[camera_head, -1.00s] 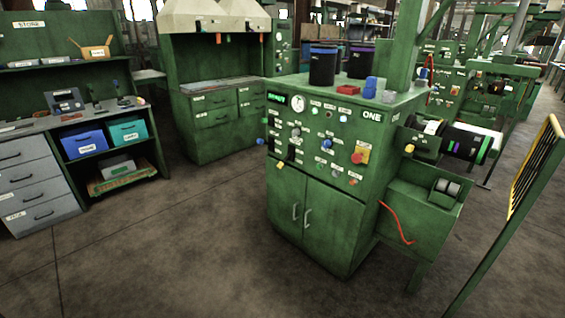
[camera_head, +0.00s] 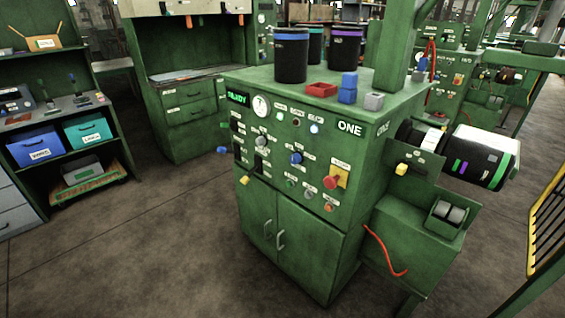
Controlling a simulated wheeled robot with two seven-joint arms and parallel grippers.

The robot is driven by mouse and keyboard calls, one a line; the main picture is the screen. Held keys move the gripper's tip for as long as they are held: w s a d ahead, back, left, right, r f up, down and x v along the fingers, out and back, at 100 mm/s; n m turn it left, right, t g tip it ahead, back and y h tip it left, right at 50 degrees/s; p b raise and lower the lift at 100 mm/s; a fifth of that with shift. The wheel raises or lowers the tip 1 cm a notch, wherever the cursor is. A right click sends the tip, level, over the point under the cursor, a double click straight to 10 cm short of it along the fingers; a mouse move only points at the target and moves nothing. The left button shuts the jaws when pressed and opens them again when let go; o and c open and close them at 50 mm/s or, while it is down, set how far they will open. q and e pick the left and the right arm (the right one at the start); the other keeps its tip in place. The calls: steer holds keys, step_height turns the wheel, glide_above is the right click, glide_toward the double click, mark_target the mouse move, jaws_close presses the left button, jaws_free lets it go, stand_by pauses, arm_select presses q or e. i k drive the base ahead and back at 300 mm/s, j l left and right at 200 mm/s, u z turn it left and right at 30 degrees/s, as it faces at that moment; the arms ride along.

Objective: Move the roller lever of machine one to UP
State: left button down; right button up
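Machine one is a green cabinet (camera_head: 300,230) with "ONE" on its upper right corner. Its front panel carries a lit green display (camera_head: 239,98), a round gauge (camera_head: 261,106), several knobs and switches, and a red button on a yellow plate (camera_head: 336,178). A lever with a yellow knob (camera_head: 402,169) sits on the right side, below the dark and white rollers (camera_head: 470,155). Another yellow knob (camera_head: 244,180) is at the panel's lower left. I cannot read which one is the roller lever, nor its position. Neither gripper is in view.
A red cable (camera_head: 384,250) hangs at the right side. A yellow barrier (camera_head: 548,225) stands far right. The floor (camera_head: 140,255) at front left is clear.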

mark_target(245, 179)
steer(key=i+l, duration=0.25)
steer(key=i, duration=0.15)
steer(key=i+l+z, duration=0.15)
steer(key=i, duration=0.3)
steer(key=i+l, duration=0.25)
steer(key=i, duration=0.2)
